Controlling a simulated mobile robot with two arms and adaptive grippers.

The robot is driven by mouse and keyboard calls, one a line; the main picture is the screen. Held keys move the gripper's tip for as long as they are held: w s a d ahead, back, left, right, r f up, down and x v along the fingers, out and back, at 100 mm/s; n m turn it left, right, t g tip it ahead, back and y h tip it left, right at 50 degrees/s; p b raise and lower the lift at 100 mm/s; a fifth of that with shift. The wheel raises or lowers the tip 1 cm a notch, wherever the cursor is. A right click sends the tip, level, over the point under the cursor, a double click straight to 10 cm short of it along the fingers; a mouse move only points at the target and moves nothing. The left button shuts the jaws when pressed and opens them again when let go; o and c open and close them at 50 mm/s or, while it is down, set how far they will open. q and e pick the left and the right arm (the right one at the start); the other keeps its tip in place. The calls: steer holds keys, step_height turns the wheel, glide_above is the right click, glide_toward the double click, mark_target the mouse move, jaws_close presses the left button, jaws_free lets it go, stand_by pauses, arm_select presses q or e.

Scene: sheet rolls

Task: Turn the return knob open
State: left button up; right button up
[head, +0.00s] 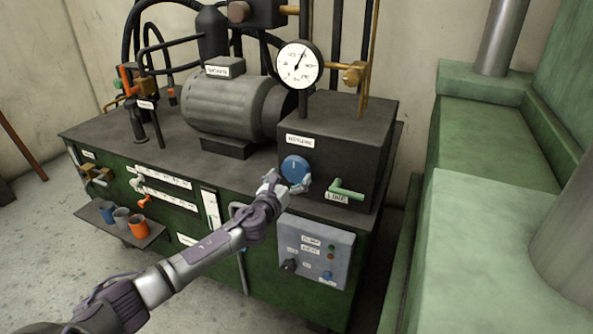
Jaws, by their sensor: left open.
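A round blue knob (295,168) sits on the front of a dark block on the hydraulic unit, under a small white label (299,141) that I cannot read for certain; it seems to be the return knob. My left gripper (292,183) is open at the lower edge of the knob, with its fingers close around its underside. I cannot tell whether they touch it. The knob's lower part is partly hidden by the gripper. My right gripper is not in view.
A green lever (347,189) marked LINE sticks out right of the knob. A pressure gauge (299,64) stands above. A grey control box (316,250) is below. A shelf with cups (122,220) is at left, and green machinery (480,200) stands at right.

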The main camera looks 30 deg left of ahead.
mark_target(294, 172)
arm_select(q)
steer(key=w, duration=0.2)
steer(key=shift+w, duration=0.35)
steer(key=shift+w+a, duration=0.1)
steer(key=shift+w, duration=0.55)
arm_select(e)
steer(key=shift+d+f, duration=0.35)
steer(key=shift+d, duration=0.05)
arm_select(q)
steer(key=shift+c, duration=0.3)
steer(key=c, duration=0.9)
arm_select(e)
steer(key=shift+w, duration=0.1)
